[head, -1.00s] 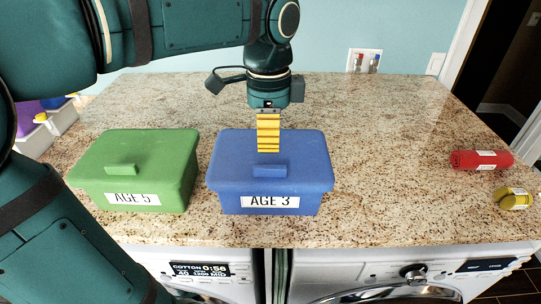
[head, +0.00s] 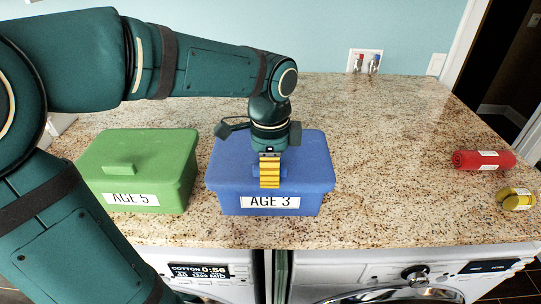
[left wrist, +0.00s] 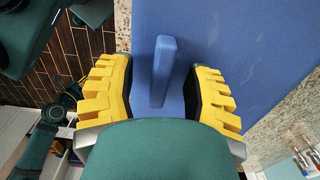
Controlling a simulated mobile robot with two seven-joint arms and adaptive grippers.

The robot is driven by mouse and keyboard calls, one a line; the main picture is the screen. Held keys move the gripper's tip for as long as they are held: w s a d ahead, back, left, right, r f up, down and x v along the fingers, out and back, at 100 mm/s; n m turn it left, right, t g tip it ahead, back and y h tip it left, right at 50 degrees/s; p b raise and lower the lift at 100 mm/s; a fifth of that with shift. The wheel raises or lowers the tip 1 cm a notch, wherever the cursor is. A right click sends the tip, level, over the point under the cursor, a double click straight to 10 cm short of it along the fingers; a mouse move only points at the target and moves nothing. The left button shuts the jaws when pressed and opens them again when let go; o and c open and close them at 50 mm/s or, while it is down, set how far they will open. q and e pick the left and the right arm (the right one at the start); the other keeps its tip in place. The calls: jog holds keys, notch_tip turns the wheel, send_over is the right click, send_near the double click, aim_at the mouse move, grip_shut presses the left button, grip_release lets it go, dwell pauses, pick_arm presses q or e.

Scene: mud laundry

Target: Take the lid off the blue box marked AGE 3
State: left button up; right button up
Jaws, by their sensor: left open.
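The blue box marked AGE 3 (head: 230,203) stands on the granite counter with its blue lid (head: 312,160) on it. The lid has a raised bar handle, mostly hidden behind my gripper in the head view. In the left wrist view the handle (left wrist: 164,68) stands up from the lid (left wrist: 240,40). My left gripper (head: 269,186) points down over the front of the lid at the handle. In the left wrist view its yellow fingers (left wrist: 162,95) are open, one on each side of the handle, with gaps between. My right gripper is not in view.
A lidded green box marked AGE 5 (head: 150,165) stands close to the left. A red cylinder (head: 483,160) and a yellow one (head: 515,199) lie at the right counter edge. The counter (head: 400,170) right of the blue box is clear. Washing machines (head: 400,272) stand below.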

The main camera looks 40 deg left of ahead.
pick_arm(q)
grip_shut()
notch_tip(320, 180, up, 10)
jog(key=shift+p, duration=0.55)
